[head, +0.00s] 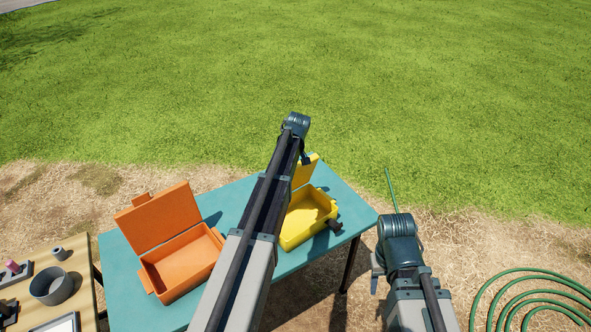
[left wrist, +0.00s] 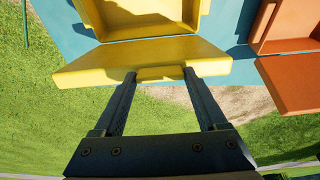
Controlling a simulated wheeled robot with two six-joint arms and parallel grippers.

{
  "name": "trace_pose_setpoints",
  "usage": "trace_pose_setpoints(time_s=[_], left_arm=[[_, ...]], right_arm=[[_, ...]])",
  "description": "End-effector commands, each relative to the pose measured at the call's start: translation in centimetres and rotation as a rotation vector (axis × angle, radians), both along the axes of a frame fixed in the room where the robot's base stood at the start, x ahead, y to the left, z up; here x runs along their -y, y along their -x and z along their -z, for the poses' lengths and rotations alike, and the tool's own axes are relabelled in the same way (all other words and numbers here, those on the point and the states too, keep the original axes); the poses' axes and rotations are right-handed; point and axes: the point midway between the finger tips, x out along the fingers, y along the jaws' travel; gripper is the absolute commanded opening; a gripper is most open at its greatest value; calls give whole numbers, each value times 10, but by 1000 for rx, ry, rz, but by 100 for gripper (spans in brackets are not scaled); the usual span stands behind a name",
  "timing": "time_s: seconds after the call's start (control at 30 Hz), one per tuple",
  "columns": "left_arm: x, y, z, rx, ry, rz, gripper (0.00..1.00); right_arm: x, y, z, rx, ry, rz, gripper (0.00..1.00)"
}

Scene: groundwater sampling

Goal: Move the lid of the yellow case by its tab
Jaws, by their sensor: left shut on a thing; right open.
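The yellow case (head: 309,219) is open on the blue-green table, with its lid (head: 305,172) raised at the back. My left arm hides part of the lid and case. In the left wrist view, the lid (left wrist: 110,65) lies across the picture in front of the case's open box (left wrist: 150,28). My left gripper (left wrist: 160,74) is shut on the lid's tab (left wrist: 160,74), one finger at each end of it. In the head view its fingertips are mostly hidden by my arm. My right gripper (head: 377,271) is open, right of the table, away from the case.
An orange case (head: 181,263) with a raised lid stands open left of the yellow one on the table (head: 225,205). A small dark object (head: 334,225) is by the yellow case's front right. A wooden table (head: 85,285) holds a grey bowl (head: 51,286). A green hose (head: 535,272) lies coiled at right.

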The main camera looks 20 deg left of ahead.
Motion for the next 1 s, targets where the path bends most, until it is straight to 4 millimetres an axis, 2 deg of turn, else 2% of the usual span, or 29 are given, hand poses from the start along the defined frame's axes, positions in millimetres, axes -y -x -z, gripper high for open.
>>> trace_pose_setpoints(time_s=[0.03, 0.1, 0.4, 0.7, 1.0], left_arm=[[-13, -13, -8, -23, 37, -5, 0], [-25, -20, -9, -55, 90, -5, 0], [-65, -44, -6, -164, 267, -1, 0], [-87, -54, -2, -175, 288, 0, 0], [-92, -57, -2, -174, 285, 1, 0]], right_arm=[[0, 0, -10, 0, 0, 0, 50], [0, 0, -14, 0, 0, 0, 50], [0, 0, -15, 0, 0, 2, 50], [0, 0, -12, 0, 0, 1, 50], [0, 0, -11, 0, 0, 1, 50]])
